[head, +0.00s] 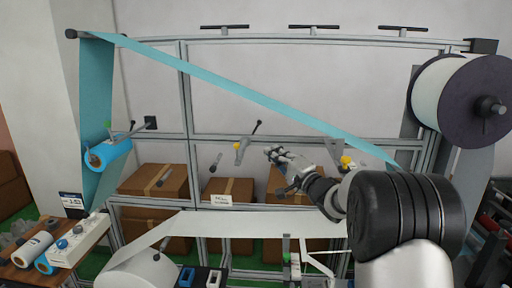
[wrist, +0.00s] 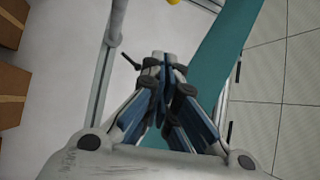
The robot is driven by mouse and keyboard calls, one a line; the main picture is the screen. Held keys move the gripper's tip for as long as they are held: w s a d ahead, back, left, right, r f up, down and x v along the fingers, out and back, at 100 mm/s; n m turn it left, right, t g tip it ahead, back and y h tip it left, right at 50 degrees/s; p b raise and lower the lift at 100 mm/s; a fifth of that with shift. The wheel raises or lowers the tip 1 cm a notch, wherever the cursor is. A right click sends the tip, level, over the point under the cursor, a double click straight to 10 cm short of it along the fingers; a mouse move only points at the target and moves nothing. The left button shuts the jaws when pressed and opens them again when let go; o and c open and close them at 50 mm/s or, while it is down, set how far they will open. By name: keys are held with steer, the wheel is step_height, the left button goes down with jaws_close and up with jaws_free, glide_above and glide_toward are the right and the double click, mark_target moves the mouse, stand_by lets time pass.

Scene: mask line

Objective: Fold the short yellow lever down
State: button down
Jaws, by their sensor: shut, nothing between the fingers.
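A small yellow part (head: 239,146) sits on a grey bracket at the middle of the frame. A dark-tipped rod stands up and to the right beside it. A yellow knob (head: 346,160) is on another grey bracket to the right, just beyond my arm. I cannot tell for certain which is the short yellow lever. My gripper (head: 272,153) is shut and empty, to the right of the first yellow part and apart from it in the picture. In the wrist view the closed fingers (wrist: 165,62) point up the picture, and a bit of yellow (wrist: 173,2) shows at the top edge.
A teal web (head: 240,92) slants down across the frame behind my gripper. Grey metal rails and cardboard boxes (head: 152,181) stand behind. A large white roll (head: 458,100) is at the right. A white web (head: 255,224) runs below. A blue roll (head: 108,153) is at the left.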

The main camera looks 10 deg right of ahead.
mark_target(237, 154)
steer(key=w+a+r, duration=0.1)
steer(key=w+a, duration=0.5)
steer(key=shift+w+a+b, duration=0.25)
steer(key=shift+w+b, duration=0.05)
stand_by(0.4)
steer(key=shift+s+f+y+b, duration=0.15)
steer(key=shift+y+b, duration=0.15)
steer(key=shift+b, duration=0.25)
